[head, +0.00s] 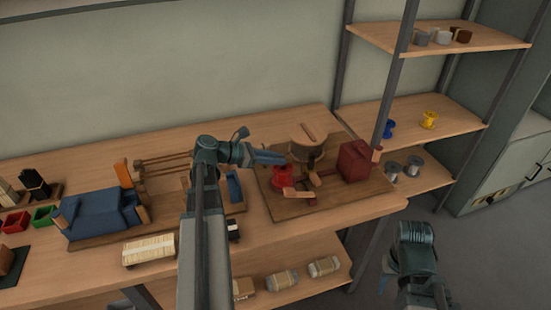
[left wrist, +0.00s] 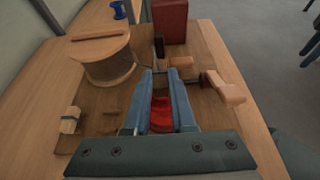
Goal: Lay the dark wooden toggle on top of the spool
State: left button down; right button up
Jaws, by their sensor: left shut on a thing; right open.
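My left gripper (head: 285,160) is shut above the board. The spool, a wide wound drum with a pale wooden top, stands behind the gripper in the head view (head: 299,143) and left of the fingers in the wrist view (left wrist: 108,66). A brown stick (left wrist: 100,36) lies across its top. The held piece is apart from the spool. My right gripper (head: 415,290) is open and empty, off the table.
A red part (head: 282,178) sits under my left gripper, with a wooden-handled crank (left wrist: 228,92) beside it. A dark red box (head: 355,160) stands right of the spool on the board (head: 350,193). A blue padded block (head: 100,212) is at left. Shelves rise at right.

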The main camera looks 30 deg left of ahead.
pick_arm(q)
jog(key=shift+f+b, duration=0.4)
jog(key=shift+f, duration=0.05)
dwell(0.5)
jog(key=shift+f+b, duration=0.3)
jog(key=shift+b, duration=0.05)
jog(key=shift+f, duration=0.25)
dwell(0.5)
jog(key=c, duration=0.7)
grip_release()
jog(key=shift+s, duration=0.1)
jog(key=p+v, duration=0.4)
jog(key=v, duration=0.9)
jog(key=shift+s+a+r+p, duration=0.2)
jog(key=shift+a+r+p, duration=0.05)
jog(key=shift+p, duration=0.15)
